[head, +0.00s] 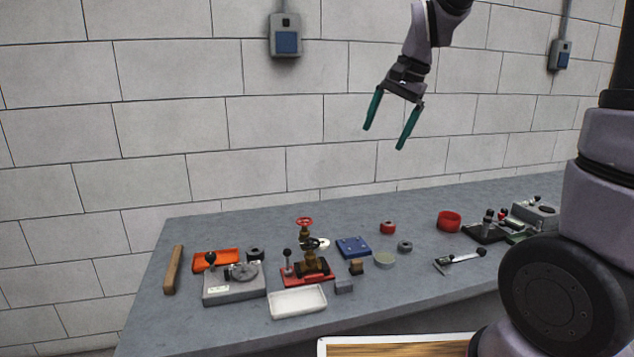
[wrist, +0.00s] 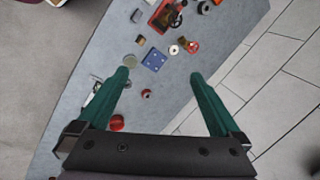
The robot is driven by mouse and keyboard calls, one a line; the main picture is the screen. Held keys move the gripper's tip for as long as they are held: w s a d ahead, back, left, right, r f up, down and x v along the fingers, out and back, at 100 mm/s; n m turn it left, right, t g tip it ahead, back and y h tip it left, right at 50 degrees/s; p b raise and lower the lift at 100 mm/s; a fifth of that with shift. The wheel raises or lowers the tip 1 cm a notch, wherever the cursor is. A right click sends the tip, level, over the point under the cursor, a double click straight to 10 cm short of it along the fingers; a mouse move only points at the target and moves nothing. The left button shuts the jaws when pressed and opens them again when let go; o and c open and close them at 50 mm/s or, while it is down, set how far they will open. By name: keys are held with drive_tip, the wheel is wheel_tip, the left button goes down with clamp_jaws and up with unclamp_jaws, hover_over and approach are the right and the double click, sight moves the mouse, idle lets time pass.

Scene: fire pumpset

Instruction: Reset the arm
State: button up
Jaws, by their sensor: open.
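My gripper (head: 387,126) hangs in the air above the back of the workbench (head: 190,300), in front of the block wall. Its two green fingers are spread apart with nothing between them. In the wrist view, my gripper (wrist: 160,76) is also open and looks down at the bench from well above. No part of it touches anything in view.
On the bench stand a red-wheeled valve (head: 305,240), a grey device (head: 234,284), a white tray (head: 298,302), an orange tray (head: 216,260), a blue block (head: 353,247) and a red cup (head: 449,221). A wooden bar (head: 173,270) lies at left. Boxes hang on the wall.

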drive_tip(key=s+d+r+n+t, duration=0.1)
drive_tip(key=s+d, duration=0.3)
drive_tip(key=s, duration=0.4)
drive_tip(key=s+d+r+n+t+h, duration=0.1)
drive_tip(key=s+d+r+n+t, duration=0.1)
drive_tip(key=s, duration=0.7)
drive_tip(key=d+r+t, duration=0.1)
drive_tip(key=d+r, duration=0.1)
drive_tip(key=d, duration=0.1)
drive_tip(key=shift+s+n, duration=0.15)
drive_tip(key=shift+n, duration=0.15)
